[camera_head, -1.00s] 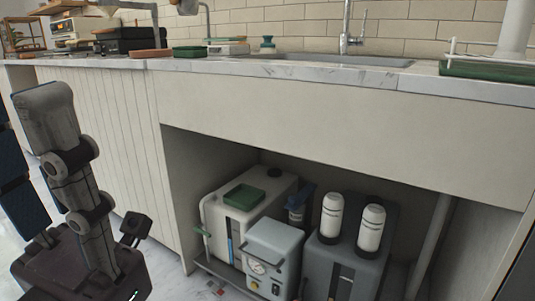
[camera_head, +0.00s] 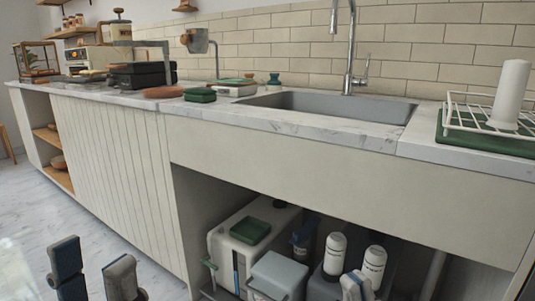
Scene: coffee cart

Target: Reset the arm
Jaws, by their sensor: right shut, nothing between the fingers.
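My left gripper (camera_head: 93,268) shows at the bottom left edge. Its two dark grey fingertips with blue sides point up, apart, with only floor visible between them; it is open and empty. My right gripper (camera_head: 356,285) shows at the bottom edge, right of the middle, in front of the open space under the counter. Its grey fingertips are together with nothing between them. The rest of both arms is out of the picture.
The marble counter (camera_head: 330,130) holds a sink (camera_head: 330,103) and a drying rack (camera_head: 490,115) at the right. Below it stand a white machine (camera_head: 245,220), a grey box (camera_head: 280,270) and two white bottles (camera_head: 334,250) (camera_head: 374,262). Open floor (camera_head: 30,225) lies at the left.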

